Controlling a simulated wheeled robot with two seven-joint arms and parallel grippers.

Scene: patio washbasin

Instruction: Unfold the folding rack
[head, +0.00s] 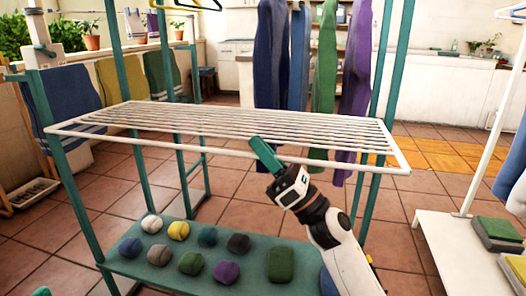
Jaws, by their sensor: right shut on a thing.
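The folding rack (235,131) is a white wire shelf with many thin bars. It lies about level, spread out across a teal metal stand (143,165). My right gripper (262,151) reaches up from below right to the middle of the rack's front edge. It is shut there, on the folding rack as far as I can tell. The fingers' contact is hidden.
The stand's lower shelf (126,267) holds several folded cloths, such as a purple one (226,272) and a green one (282,264). Coloured towels, including a purple one (354,85), hang behind the rack. A white rack (440,226) stands at right. Tiled floor is open between.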

